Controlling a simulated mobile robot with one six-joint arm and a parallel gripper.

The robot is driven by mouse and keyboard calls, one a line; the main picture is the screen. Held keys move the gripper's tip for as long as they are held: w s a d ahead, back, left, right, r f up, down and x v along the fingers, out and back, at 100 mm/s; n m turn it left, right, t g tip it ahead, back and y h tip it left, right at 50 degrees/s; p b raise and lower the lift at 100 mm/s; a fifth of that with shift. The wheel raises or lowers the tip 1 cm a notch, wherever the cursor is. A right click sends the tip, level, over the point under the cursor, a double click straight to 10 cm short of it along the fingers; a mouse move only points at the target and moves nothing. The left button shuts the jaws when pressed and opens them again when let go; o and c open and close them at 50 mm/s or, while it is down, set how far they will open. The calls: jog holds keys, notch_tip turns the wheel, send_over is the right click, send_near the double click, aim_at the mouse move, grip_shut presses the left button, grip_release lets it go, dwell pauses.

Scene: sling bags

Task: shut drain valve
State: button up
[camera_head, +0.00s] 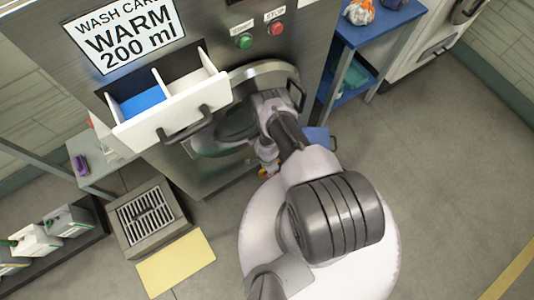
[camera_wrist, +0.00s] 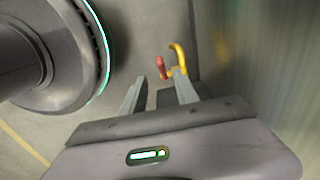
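In the wrist view, the drain valve shows as a curved yellow part (camera_wrist: 180,52) with a red part (camera_wrist: 160,66) to its left, low by the machine's metal side. My gripper (camera_wrist: 160,82) is open, its two fingers apart with nothing seen held between them. The red part appears just beyond the gap between the fingertips, and the yellow part beyond the right finger. I cannot tell whether a finger touches the valve. In the head view, a small red and yellow bit of the valve (camera_head: 263,172) shows beside my arm, which hides much of that area.
The washing machine (camera_head: 205,168) has its drawer (camera_head: 170,120) pulled out and its round door (camera_head: 262,72) ajar near my arm. A floor drain (camera_head: 147,215) and yellow mat (camera_head: 177,263) lie left. A blue shelf (camera_head: 358,32) stands right. The floor at right is clear.

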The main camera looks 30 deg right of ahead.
notch_tip(320, 180, down, 9)
jog(key=b, duration=0.7)
jog(key=shift+f+b, duration=0.1)
jog(key=shift+b, duration=0.25)
jog(key=shift+c, duration=0.5)
grip_shut()
